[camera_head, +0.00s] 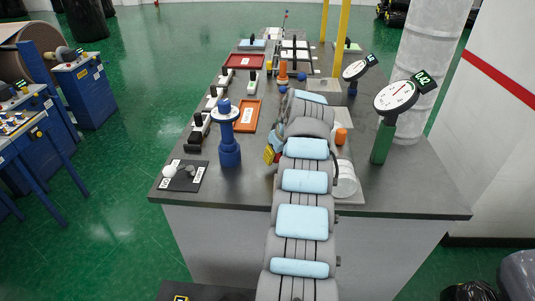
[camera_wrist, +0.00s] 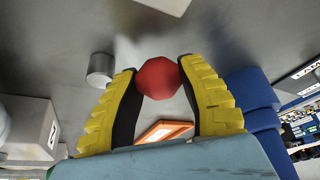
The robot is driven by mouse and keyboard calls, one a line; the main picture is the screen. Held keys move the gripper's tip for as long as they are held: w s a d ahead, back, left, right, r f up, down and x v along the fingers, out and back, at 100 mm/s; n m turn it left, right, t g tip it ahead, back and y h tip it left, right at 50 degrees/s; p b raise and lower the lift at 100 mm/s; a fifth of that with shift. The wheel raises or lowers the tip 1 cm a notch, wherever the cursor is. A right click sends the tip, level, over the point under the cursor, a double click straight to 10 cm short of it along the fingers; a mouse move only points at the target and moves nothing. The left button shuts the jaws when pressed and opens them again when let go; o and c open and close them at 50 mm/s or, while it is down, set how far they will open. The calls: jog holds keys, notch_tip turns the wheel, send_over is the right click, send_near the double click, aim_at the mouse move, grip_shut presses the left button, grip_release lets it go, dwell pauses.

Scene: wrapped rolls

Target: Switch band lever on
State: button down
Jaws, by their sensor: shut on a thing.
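My gripper (camera_wrist: 158,70) is shut on a red faceted knob (camera_wrist: 158,81) in the wrist view, with one yellow ridged finger on each side of it. The knob sits between the fingertips. I cannot tell whether this knob belongs to the band lever, and no readable label shows its on or off position. In the head view my gripper (camera_head: 270,154) is low over the bench, just right of the blue post, and my arm hides the knob and what lies around it.
The blue post (camera_head: 229,140) stands close left of my gripper and also shows in the wrist view (camera_wrist: 252,95). An orange-rimmed tray (camera_head: 259,118) lies behind it. A dial gauge (camera_head: 395,97) on a green stand is to the right. A grey cylinder (camera_wrist: 100,70) shows in the wrist view.

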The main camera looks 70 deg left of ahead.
jog(key=shift+w+d+f+n+g, duration=0.1)
jog(key=shift+w+d+n+g, duration=0.1)
jog(key=shift+d+n, duration=0.3)
jog(key=shift+w+d+n+g, duration=0.1)
jog(key=shift+d+n+g, duration=0.1)
jog(key=shift+n, duration=0.5)
jog(key=c, duration=0.8)
grip_release()
jog(key=shift+c, duration=0.2)
jog(key=v, duration=1.2)
jog(key=shift+a, duration=0.2)
